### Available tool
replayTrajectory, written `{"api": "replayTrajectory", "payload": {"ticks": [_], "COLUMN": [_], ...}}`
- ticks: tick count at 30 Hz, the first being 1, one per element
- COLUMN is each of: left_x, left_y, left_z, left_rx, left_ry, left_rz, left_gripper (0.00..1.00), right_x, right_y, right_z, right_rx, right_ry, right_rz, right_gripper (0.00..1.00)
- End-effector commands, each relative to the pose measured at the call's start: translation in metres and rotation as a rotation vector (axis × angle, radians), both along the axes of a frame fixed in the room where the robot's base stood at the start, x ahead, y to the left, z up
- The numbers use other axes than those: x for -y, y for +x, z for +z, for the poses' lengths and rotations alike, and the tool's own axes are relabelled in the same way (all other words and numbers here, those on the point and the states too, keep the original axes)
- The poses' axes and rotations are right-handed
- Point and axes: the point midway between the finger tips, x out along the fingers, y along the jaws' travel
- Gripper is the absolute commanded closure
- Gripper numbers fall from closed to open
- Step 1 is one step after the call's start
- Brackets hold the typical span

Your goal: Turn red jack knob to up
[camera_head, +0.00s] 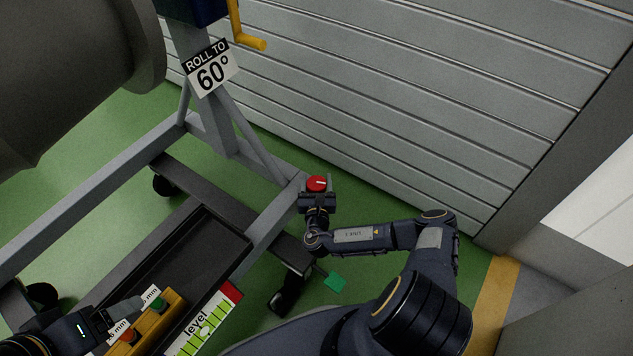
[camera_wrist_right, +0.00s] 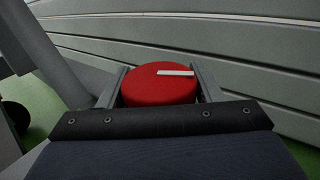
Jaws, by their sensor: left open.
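The red jack knob (camera_head: 317,184) is a round red disc with a white pointer mark, at the end of the grey stand's beam. In the right wrist view the knob (camera_wrist_right: 158,90) fills the space between my right gripper's fingers (camera_wrist_right: 160,84), and its white mark (camera_wrist_right: 175,73) runs from near its middle toward the right. My right gripper (camera_head: 317,187) has one finger on each side of the knob; whether they press on it cannot be told. My left gripper (camera_head: 121,320) is open at the lower left, beside a yellow block (camera_head: 170,318) with a green and a red button.
The grey wheeled stand (camera_head: 110,190) carries a "ROLL TO 60°" sign (camera_head: 211,70) and a yellow crank (camera_head: 249,40). A dark tray (camera_head: 205,245) and a "level" label (camera_head: 203,325) lie low. A ribbed grey wall (camera_head: 420,90) stands close behind the knob.

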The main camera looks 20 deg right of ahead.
Motion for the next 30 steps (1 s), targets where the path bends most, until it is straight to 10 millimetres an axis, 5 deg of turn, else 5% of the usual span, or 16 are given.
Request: {"api": "replayTrajectory", "payload": {"ticks": [6,17,30], "left_x": [0.0,0.0,0.0], "left_y": [0.0,0.0,0.0], "left_z": [0.0,0.009,0.028], "left_rx": [0.0,0.0,0.0], "left_ry": [0.0,0.0,0.0], "left_rz": [0.0,0.0,0.0], "left_gripper": [0.23,0.23,0.23], "right_x": [0.0,0.0,-0.005], "right_y": [0.0,0.0,0.001], "right_z": [0.0,0.003,0.0], "right_rx": [0.0,0.0,-0.004], "right_ry": [0.0,-0.003,-0.008], "right_rz": [0.0,0.067,0.424], "right_gripper": [0.68,0.68,0.68]}}
